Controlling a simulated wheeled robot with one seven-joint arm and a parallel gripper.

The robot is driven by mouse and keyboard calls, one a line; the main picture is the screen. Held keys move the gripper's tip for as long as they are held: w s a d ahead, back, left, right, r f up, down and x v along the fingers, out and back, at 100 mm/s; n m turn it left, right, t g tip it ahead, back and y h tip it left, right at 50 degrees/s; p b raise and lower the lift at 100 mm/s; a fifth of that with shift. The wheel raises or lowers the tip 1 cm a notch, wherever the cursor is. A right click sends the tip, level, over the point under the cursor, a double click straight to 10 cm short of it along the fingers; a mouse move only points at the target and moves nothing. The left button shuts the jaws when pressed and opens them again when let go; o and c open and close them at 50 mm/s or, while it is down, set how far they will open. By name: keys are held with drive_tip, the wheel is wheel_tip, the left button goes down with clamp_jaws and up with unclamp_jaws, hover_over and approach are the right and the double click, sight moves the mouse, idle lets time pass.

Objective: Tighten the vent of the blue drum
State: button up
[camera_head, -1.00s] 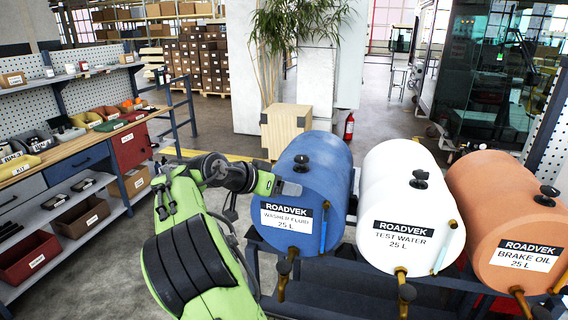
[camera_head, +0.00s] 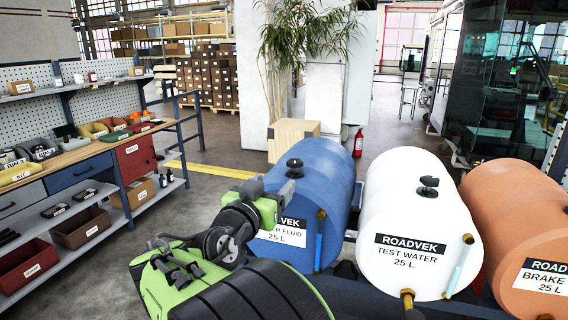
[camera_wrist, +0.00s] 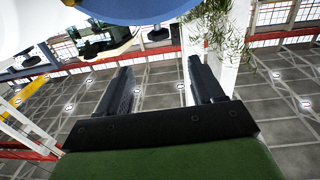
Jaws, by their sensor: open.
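The blue drum (camera_head: 320,180) lies on its side at the left of the row in the head view. Its black vent knob (camera_head: 294,163) stands on the upper side near the front end. The arm hides part of its label. My gripper (camera_head: 286,188) is in front of the drum, just below the vent in the picture; whether it touches the drum cannot be told. In the wrist view my gripper (camera_wrist: 160,85) has its two black fingers apart with nothing between them. A blue edge of the drum (camera_wrist: 150,10) shows at the top there.
The white test water drum (camera_head: 420,215) and the orange brake oil drum (camera_head: 515,215) lie to the right, each with its own fittings. A workbench (camera_head: 75,155) with bins and shelves stands at left. A wooden crate (camera_head: 292,135) and a red extinguisher (camera_head: 358,145) are behind.

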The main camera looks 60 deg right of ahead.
sight(294, 161)
drive_tip(key=d+p, duration=0.1)
drive_tip(key=d, duration=0.3)
drive_tip(key=w+d+p, duration=0.1)
drive_tip(key=d+p, duration=0.1)
drive_tip(key=d, duration=0.3)
drive_tip(key=d+p, duration=0.2)
drive_tip(key=d, duration=0.2)
drive_tip(key=shift+w+d+r, duration=0.15)
drive_tip(key=shift+d+r, duration=0.05)
drive_tip(key=shift+d+f, duration=0.1)
drive_tip(key=shift+d, duration=0.2)
drive_tip(key=shift+a, duration=0.1)
drive_tip(key=shift+c, duration=0.3)
drive_tip(key=c, duration=0.9)
drive_tip(key=g+b, duration=0.1)
drive_tip(key=m+b, duration=0.1)
drive_tip(key=b, duration=0.1)
drive_tip(key=shift+w+f+g, duration=0.15)
drive_tip(key=shift+f+g, duration=0.15)
drive_tip(key=shift+g, duration=0.1)
drive_tip(key=shift+r+m+g+b, duration=0.25)
drive_tip(key=shift+m+g+b, duration=0.15)
drive_tip(key=shift+m+g, duration=0.95)
drive_tip(key=shift+n+g, duration=0.25)
drive_tip(key=o, duration=1)
drive_tip(key=shift+c, duration=0.2)
